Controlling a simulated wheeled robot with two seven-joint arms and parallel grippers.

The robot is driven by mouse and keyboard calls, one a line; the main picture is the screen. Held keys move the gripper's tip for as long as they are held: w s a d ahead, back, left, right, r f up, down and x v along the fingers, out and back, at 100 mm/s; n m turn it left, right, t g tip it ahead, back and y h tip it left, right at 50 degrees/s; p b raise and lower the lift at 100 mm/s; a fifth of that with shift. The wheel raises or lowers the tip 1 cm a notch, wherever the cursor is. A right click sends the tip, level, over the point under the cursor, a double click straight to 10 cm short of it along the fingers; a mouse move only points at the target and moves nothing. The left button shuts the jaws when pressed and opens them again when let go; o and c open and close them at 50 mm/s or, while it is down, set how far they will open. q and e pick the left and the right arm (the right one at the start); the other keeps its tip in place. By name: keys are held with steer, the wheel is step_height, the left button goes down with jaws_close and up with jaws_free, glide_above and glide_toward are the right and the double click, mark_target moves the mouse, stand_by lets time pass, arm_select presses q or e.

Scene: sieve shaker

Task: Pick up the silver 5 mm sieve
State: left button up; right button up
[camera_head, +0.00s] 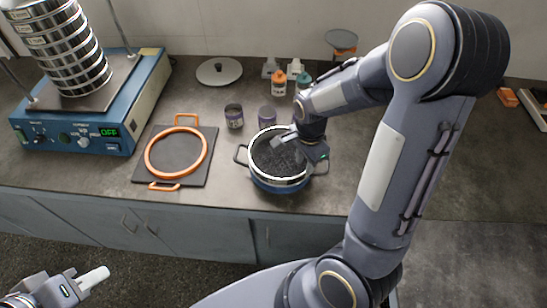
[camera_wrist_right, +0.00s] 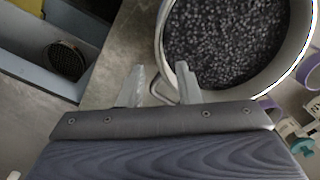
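A round silver-rimmed sieve (camera_head: 256,150) sits in a blue pan with dark side handles (camera_head: 272,188) near the bench's front edge. Dark granules fill it in the right wrist view, where its pale wall (camera_wrist_right: 166,72) shows. No size mark is readable on it. A stack of silver sieves (camera_head: 70,50) stands on the shaker at the left. My right gripper (camera_head: 298,140) is over the sieve's right side. In the right wrist view its fingers (camera_wrist_right: 160,84) are apart, seemingly on either side of the wall; contact cannot be told. My left gripper (camera_head: 92,280) is low at the left, over the floor.
The blue shaker (camera_head: 80,138) reads OFF. An orange ring with handles (camera_head: 151,166) lies on a dark plate (camera_head: 205,168) left of the pan. Purple-banded jars (camera_head: 234,116), a grey lid (camera_head: 219,71) and an orange-capped bottle (camera_head: 279,84) stand behind. The bench right of my right arm is mostly clear.

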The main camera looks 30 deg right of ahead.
mark_target(301, 174)
steer(key=f, duration=0.6)
steer(key=shift+a+f+p, duration=0.15)
steer(key=shift+a+p, duration=0.2)
steer(key=shift+c, duration=0.3)
jaws_close()
